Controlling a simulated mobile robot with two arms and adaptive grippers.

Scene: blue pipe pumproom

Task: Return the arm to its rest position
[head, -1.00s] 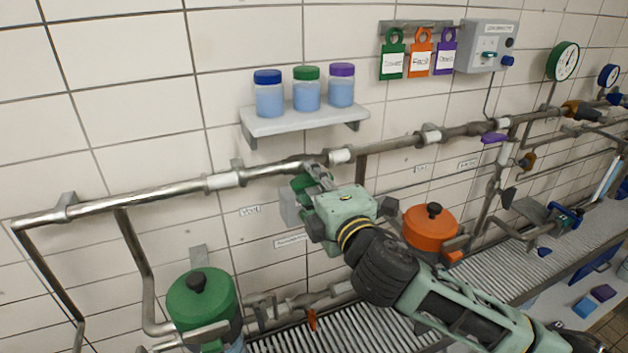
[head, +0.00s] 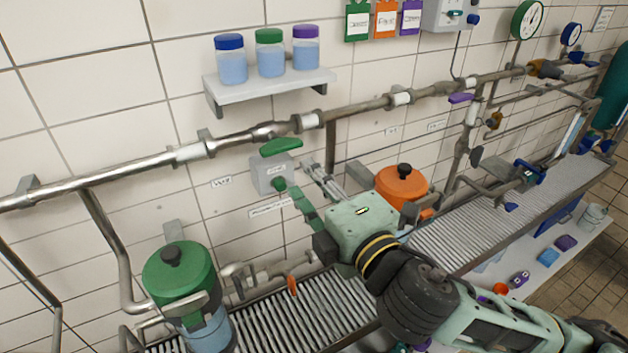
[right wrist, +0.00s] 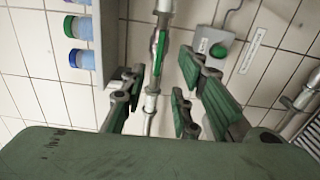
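My right gripper (head: 302,180) is in the head view, its arm coming in from the lower right. Its fingers are spread and nothing is between them; they also show spread in the right wrist view (right wrist: 160,92). A green lever (head: 281,147) on the upper pipe is just beyond the fingertips, apart from them; it also shows in the right wrist view (right wrist: 161,52). A grey wall box (head: 265,175) with a green button (head: 279,184) is left of the fingers. My left gripper is not in view.
A steel pipe (head: 160,160) runs along the wall. A shelf (head: 265,88) with three jars is above it. A green-lidded vessel (head: 180,270) and an orange pot (head: 402,186) flank the arm above a ribbed grate (head: 285,318). The floor at right is open.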

